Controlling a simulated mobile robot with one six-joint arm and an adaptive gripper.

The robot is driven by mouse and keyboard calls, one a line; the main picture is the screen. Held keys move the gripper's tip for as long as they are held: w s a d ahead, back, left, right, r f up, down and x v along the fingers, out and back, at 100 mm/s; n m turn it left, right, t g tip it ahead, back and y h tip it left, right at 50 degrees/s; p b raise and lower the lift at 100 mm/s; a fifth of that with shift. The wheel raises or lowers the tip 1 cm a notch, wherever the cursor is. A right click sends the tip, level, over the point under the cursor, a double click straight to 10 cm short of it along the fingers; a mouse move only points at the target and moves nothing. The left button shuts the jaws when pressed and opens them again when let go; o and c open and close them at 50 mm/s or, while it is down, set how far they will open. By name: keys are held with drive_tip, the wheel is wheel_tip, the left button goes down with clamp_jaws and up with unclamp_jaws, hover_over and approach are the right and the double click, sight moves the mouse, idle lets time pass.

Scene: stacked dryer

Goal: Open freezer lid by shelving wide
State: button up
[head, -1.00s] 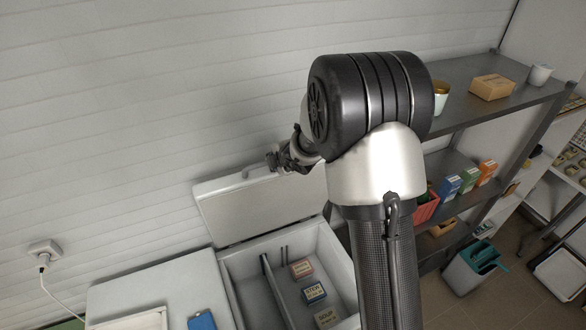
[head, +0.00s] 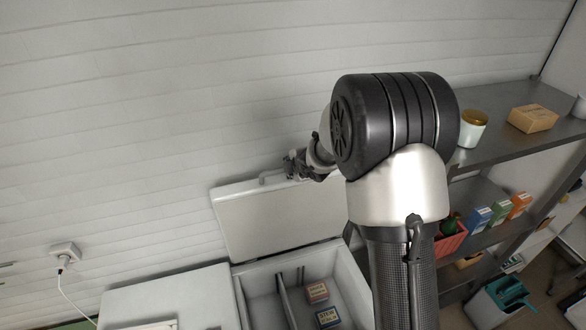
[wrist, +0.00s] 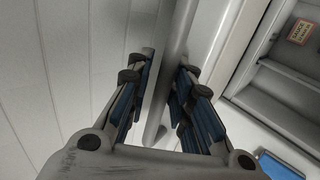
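The chest freezer (head: 240,292) stands at the bottom centre of the head view. Its pale lid (head: 280,222) is raised steeply on the wall side, leaving the compartment uncovered. The lid handle (head: 263,179) runs along the lid's upper edge. My gripper (head: 296,166) is at the right part of that handle; my arm hides some of the lid's right side. In the wrist view, the handle bar (wrist: 175,62) passes between the fingers of my gripper (wrist: 166,85), which close in on it from both sides.
Boxes (head: 317,292) lie inside the freezer beside a divider. A metal shelving unit (head: 520,132) with a cup (head: 473,128) and boxes stands close on the right. A white slatted wall (head: 150,110) is behind the lid. A bin (head: 500,300) stands on the floor.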

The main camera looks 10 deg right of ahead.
drive_tip(key=shift+o, duration=1.2)
drive_tip(key=shift+f, duration=0.15)
drive_tip(key=shift+s, duration=0.1)
drive_tip(key=v, duration=1.2)
drive_tip(key=shift+d, duration=0.1)
